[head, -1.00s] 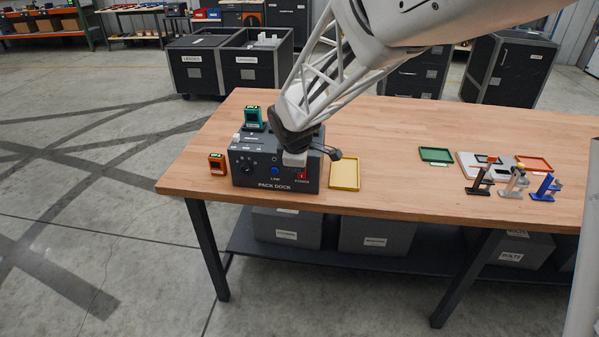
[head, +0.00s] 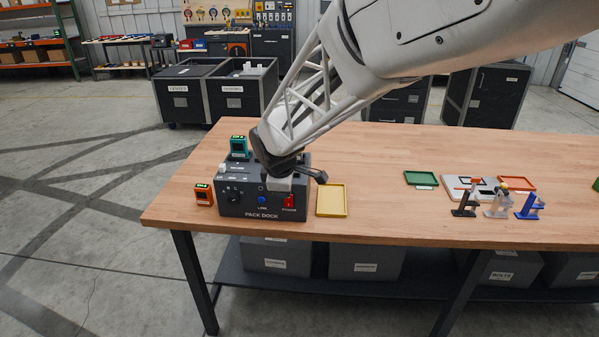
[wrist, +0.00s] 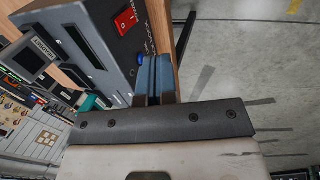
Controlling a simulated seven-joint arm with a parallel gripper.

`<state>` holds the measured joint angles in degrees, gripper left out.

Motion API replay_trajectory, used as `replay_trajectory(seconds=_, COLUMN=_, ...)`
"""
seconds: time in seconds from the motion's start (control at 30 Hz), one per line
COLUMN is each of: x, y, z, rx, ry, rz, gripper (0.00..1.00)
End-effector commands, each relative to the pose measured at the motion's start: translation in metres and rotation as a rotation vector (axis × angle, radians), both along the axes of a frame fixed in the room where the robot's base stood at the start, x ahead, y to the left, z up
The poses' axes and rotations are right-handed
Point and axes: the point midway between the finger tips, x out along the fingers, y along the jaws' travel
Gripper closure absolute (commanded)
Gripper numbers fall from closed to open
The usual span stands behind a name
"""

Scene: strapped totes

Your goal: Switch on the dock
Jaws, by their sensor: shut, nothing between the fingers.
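The dock (head: 236,203) is a dark grey box marked PACK DOCK at the left end of the wooden bench. Its front has a black knob (head: 234,198), a blue LINK button (head: 262,200) and a red POWER switch (head: 289,201). I cannot tell whether the fingers touch the panel. In the head view my wrist hides the fingertips.
A teal device (head: 239,147) is at the dock's back and an orange one (head: 203,195) stands at its left. A yellow tray (head: 331,201) lies just right. Farther right are a green tray (head: 421,178), a red tray (head: 516,183) and small stands. The bench between is clear.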

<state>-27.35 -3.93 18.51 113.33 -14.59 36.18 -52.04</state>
Motion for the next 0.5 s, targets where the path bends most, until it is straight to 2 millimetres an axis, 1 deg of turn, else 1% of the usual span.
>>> replay_trajectory(seconds=0.1, x=-0.0019, y=0.0003, z=-0.0031, rx=0.001, ry=-0.002, rz=0.000, gripper=1.00)
replay_trajectory(seconds=0.5, x=-0.0009, y=0.0002, z=-0.0054, rx=0.001, ry=-0.001, rz=0.000, gripper=1.00)
